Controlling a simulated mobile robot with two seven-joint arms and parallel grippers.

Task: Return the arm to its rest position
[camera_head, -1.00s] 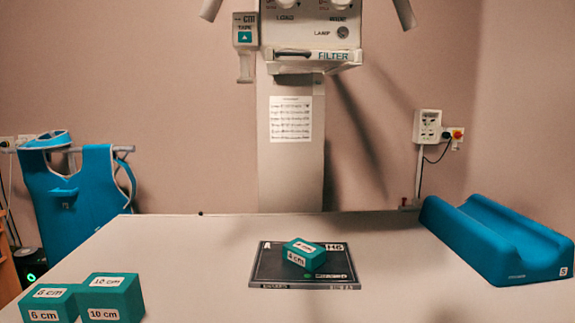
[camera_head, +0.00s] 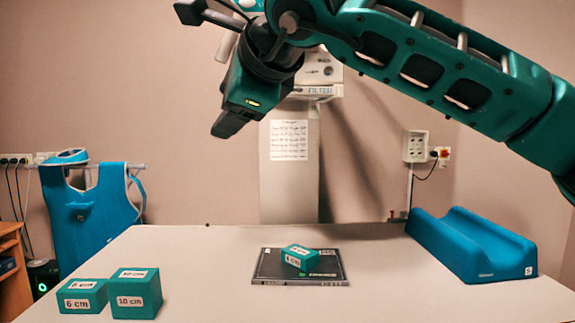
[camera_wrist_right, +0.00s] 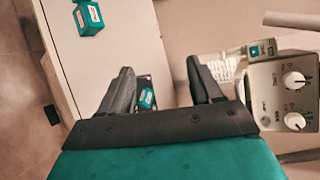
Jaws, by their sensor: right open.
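My right arm reaches in from the right across the top of the head view. Its gripper (camera_head: 230,122) hangs in the air above the table, in front of the X-ray unit's column. In the wrist view the two dark fingers of the right gripper (camera_wrist_right: 159,66) stand apart with nothing held between them. The small green 4 cm block (camera_head: 300,257) lies on the black plate (camera_head: 265,279), well below the gripper. My left gripper is not in view.
The pale table (camera_head: 200,260) bears a 6 cm block (camera_head: 82,296) and a 10 cm block (camera_head: 136,292) at front left. A blue cradle (camera_head: 470,243) sits at the right. A blue apron (camera_head: 95,215) hangs at left. The X-ray column (camera_head: 288,190) stands behind.

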